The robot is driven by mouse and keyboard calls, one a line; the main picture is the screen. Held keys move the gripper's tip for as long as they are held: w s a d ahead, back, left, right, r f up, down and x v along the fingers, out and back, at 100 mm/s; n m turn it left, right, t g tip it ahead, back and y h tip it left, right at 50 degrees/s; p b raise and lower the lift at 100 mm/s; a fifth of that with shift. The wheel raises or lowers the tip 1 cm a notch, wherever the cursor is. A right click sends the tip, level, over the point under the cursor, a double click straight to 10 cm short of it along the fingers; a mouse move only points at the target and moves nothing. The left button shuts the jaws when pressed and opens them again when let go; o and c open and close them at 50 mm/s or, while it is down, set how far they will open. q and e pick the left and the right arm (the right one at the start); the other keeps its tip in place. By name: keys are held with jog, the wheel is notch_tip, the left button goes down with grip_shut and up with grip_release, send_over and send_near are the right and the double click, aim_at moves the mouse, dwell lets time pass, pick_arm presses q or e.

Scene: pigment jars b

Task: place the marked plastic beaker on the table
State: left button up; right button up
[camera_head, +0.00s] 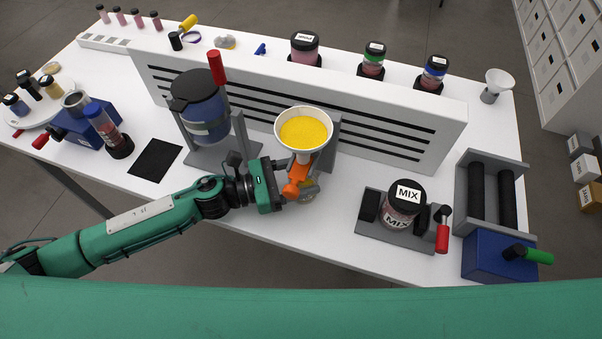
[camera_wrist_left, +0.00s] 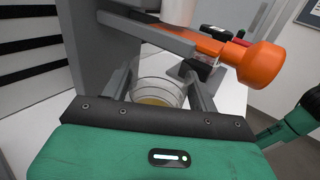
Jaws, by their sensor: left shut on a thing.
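The clear plastic beaker (camera_wrist_left: 158,92) is between the two fingers of my left gripper (camera_wrist_left: 160,95) in the left wrist view, with something yellowish in its lower part. In the head view my left gripper (camera_head: 290,193) reaches under the yellow-filled funnel (camera_head: 303,131), and part of the beaker (camera_head: 309,196) shows beside its fingers. The gripper is shut on the beaker. An orange handle (camera_head: 297,179) below the funnel hides part of the beaker; it is large in the wrist view (camera_wrist_left: 257,66). Any mark on the beaker cannot be made out. My right gripper is not in view.
The white table (camera_head: 270,232) has a narrow free strip along its front edge. A grey stand with a dark blue container (camera_head: 202,113) is left of the funnel. A MIX jar (camera_head: 402,205) sits in a holder at right. A slotted white panel (camera_head: 390,112) runs behind.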

pick_arm(q)
jog(key=o, duration=1.1)
jog(key=shift+c, duration=0.2)
